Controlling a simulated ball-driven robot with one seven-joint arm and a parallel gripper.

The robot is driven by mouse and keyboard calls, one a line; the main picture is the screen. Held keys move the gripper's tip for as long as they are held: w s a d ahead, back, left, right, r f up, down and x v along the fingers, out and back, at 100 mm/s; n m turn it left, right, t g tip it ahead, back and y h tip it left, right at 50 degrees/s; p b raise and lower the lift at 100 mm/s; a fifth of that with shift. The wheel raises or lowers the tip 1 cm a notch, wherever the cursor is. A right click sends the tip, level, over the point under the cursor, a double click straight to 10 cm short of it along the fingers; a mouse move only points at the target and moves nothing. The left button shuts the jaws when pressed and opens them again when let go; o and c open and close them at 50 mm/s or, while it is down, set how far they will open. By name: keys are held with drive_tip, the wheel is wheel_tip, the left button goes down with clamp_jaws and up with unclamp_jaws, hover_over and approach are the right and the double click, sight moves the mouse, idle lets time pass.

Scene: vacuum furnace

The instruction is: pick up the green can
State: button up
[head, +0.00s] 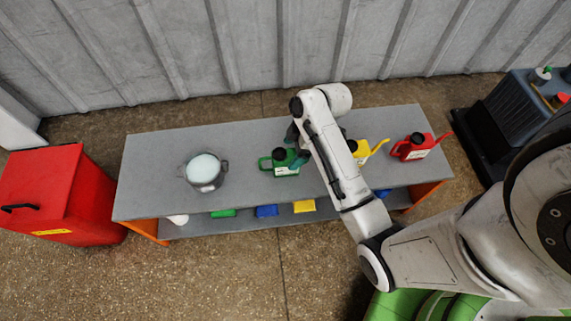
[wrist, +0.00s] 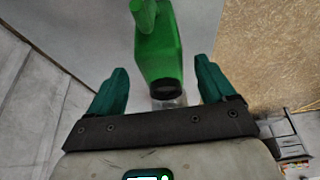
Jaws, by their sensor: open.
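The green can (head: 281,163) stands on the grey bench top (head: 150,150), with its handle on the left in the head view. My gripper (head: 297,156) is at the can's right side there, and my arm hides part of that area. In the wrist view the green can (wrist: 160,48) is ahead of and between the two teal fingers of my gripper (wrist: 160,82). The fingers are apart, with a gap on each side of the can.
A yellow can (head: 362,150), partly behind my arm, and a red can (head: 414,147) stand to the right. A metal pot (head: 204,172) stands to the left. A red bin (head: 45,190) is left of the bench. A corrugated wall (head: 240,50) runs behind.

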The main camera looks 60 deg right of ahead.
drive_tip(key=x, duration=0.1)
drive_tip(key=b+x, duration=0.1)
drive_tip(key=x, duration=0.1)
drive_tip(key=b+x, duration=0.1)
drive_tip(key=x, duration=0.1)
drive_tip(key=shift+s+d+f, duration=0.15)
drive_tip(key=shift+s+f, duration=0.2)
drive_tip(key=shift+w+f, duration=0.15)
drive_tip(key=shift+f, duration=0.2)
drive_tip(key=c, duration=1.1)
